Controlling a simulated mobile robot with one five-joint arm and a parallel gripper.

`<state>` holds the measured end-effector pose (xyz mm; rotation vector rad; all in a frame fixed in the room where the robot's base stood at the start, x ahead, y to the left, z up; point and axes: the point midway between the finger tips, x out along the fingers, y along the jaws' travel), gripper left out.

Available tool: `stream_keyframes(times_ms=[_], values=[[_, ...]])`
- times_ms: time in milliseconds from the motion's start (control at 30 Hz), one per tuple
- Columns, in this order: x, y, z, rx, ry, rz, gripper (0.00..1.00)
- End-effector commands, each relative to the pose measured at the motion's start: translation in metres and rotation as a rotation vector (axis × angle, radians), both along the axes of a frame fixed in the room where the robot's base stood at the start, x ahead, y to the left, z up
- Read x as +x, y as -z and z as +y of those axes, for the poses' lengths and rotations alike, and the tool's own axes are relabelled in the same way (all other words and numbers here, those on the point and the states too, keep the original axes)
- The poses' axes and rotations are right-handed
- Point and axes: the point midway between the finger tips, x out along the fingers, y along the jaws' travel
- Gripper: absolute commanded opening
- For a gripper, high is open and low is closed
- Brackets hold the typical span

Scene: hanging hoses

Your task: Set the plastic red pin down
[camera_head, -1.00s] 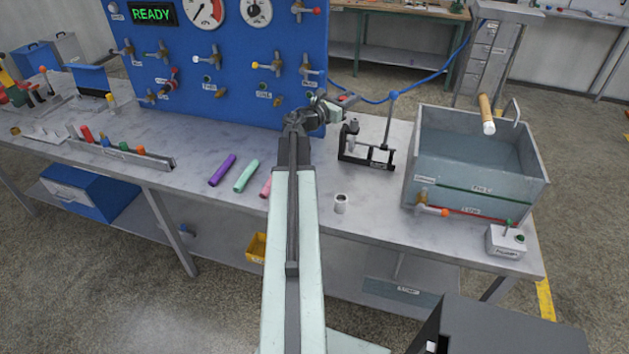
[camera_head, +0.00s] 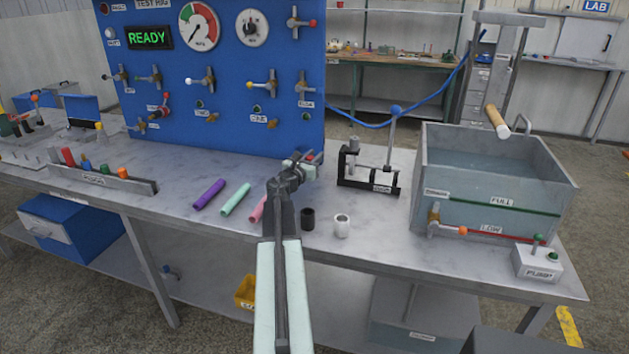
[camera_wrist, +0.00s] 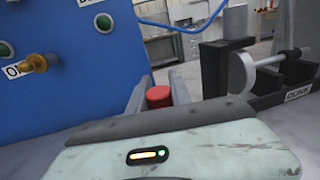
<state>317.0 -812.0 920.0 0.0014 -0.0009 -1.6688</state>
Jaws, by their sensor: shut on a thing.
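The red pin (camera_wrist: 159,97) shows in the wrist view as a short red cylinder end between my two fingers. My gripper (camera_wrist: 158,90) is shut on it. In the head view my gripper (camera_head: 308,164) is in front of the blue panel's lower right corner, left of the black fixture. The pin is too small there to make out clearly. I cannot tell whether the pin touches the bench top (camera_head: 220,168).
The black fixture labelled DUNK (camera_head: 370,182) stands right of my gripper. Purple (camera_head: 209,195), mint (camera_head: 236,199) and pink (camera_head: 258,209) tubes lie nearer me, with a black cup (camera_head: 308,218) and a white cup (camera_head: 342,225). A water tank (camera_head: 497,218) stands at right.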

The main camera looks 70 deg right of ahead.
Motion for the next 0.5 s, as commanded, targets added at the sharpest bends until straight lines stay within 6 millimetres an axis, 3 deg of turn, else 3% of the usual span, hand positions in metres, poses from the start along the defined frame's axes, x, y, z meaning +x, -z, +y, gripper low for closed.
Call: stream_keyframes(times_ms=[167,400,500], values=[[-0.001,0.007,0.000,0.000,0.001,0.000,0.00],[-0.001,0.044,0.000,0.000,0.001,0.000,0.00],[-0.001,0.041,0.000,0.000,0.002,0.000,0.00]])
